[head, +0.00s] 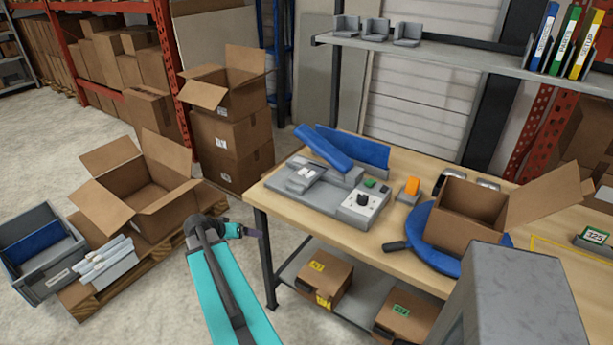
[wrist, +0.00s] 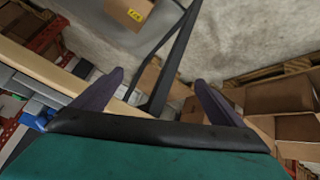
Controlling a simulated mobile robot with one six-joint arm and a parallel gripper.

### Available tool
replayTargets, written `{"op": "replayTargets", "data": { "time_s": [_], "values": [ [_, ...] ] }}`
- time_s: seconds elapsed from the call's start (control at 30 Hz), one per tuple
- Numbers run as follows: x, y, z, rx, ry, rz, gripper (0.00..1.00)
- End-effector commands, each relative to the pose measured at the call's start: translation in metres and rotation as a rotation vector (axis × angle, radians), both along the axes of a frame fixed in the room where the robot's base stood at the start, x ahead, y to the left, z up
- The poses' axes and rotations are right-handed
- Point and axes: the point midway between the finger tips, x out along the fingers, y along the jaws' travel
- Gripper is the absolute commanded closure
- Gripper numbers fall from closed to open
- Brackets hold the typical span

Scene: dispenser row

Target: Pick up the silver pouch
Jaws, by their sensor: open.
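I cannot make out a thing that is clearly a silver pouch in either view. My gripper (head: 250,232) is left of the workbench (head: 262,192) in the head view, in the air beside its front left corner. In the wrist view my gripper (wrist: 159,80) has its two dark fingers wide apart.
A grey machine with a blue chute (head: 325,150) and an open carton (head: 465,212) on a blue turntable (head: 418,232) stand on the bench. Pale grey packets (head: 105,262) lie by a grey bin (head: 40,252). An open box (head: 150,190) sits on the pallet.

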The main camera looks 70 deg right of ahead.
Motion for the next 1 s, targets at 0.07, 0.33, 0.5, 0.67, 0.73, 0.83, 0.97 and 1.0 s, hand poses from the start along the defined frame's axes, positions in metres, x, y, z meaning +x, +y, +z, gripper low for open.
{"op": "replayTargets", "data": {
  "time_s": [0.07,0.33,0.5,0.67,0.73,0.83,0.97,1.0],
  "values": [
    [-0.015,-0.038,0.034,-0.072,-0.048,-0.072,0.08],
    [-0.076,-0.135,0.136,-0.298,-0.189,-0.273,0.08],
    [-0.103,-0.164,0.174,-0.381,-0.236,-0.339,0.08],
    [-0.111,-0.171,0.185,-0.406,-0.249,-0.356,0.08],
    [-0.112,-0.171,0.185,-0.407,-0.250,-0.357,0.08],
    [-0.112,-0.171,0.185,-0.406,-0.249,-0.356,0.08],
    [-0.112,-0.171,0.184,-0.405,-0.248,-0.357,0.08],
    [-0.112,-0.172,0.184,-0.405,-0.248,-0.357,0.08]
  ]
}}
